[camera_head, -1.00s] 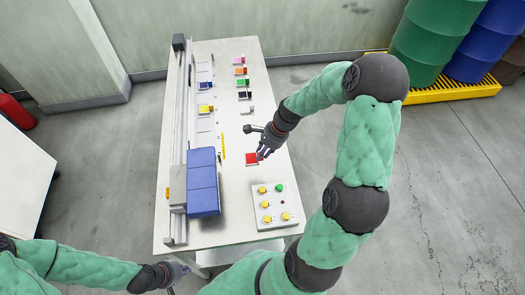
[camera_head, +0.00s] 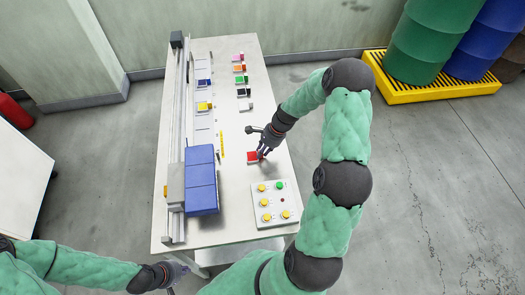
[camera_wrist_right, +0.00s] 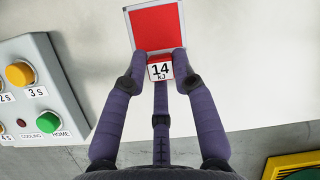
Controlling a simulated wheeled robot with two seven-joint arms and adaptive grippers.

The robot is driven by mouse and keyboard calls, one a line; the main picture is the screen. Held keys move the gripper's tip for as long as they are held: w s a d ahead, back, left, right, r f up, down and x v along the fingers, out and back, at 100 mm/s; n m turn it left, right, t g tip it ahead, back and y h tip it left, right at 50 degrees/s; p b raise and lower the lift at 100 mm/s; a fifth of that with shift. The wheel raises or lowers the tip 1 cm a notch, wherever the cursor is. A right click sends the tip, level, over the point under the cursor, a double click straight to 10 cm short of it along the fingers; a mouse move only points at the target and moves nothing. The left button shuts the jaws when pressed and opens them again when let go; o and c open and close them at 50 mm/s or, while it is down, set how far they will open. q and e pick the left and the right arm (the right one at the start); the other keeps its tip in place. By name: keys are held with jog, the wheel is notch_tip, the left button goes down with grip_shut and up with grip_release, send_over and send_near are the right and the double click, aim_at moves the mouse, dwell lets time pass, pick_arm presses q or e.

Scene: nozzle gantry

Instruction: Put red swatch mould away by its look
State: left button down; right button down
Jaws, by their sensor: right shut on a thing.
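The red swatch mould (camera_head: 252,158) lies on the white table, right of the gantry and behind the button box. In the right wrist view it is a pale-framed square with a red face (camera_wrist_right: 158,27) and a tab marked "14 RJ" (camera_wrist_right: 160,71). My right gripper (camera_wrist_right: 160,73) is shut on this tab, with a finger on each side. In the head view my right gripper (camera_head: 262,152) is at the mould's right edge. My left gripper (camera_head: 182,270) is low at the table's front left, away from the mould; its finger opening is too small to judge.
A gantry rail (camera_head: 181,120) with a blue block (camera_head: 202,180) runs along the table's left side. Several coloured moulds (camera_head: 241,80) stand in a row at the back right. A blue (camera_head: 203,83) and a yellow piece (camera_head: 205,106) sit near the rail. A button box (camera_head: 274,203) stands in front.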

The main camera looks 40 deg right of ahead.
jog(key=shift+r, duration=0.1)
jog(key=c, duration=1)
grip_release()
jog(key=shift+d+r, duration=0.15)
jog(key=shift+r, duration=0.2)
jog(key=p+v, duration=0.1)
jog(key=v, duration=1)
jog(key=shift+s+p, duration=0.15)
jog(key=shift+p, duration=0.15)
jog(key=shift+r, duration=0.1)
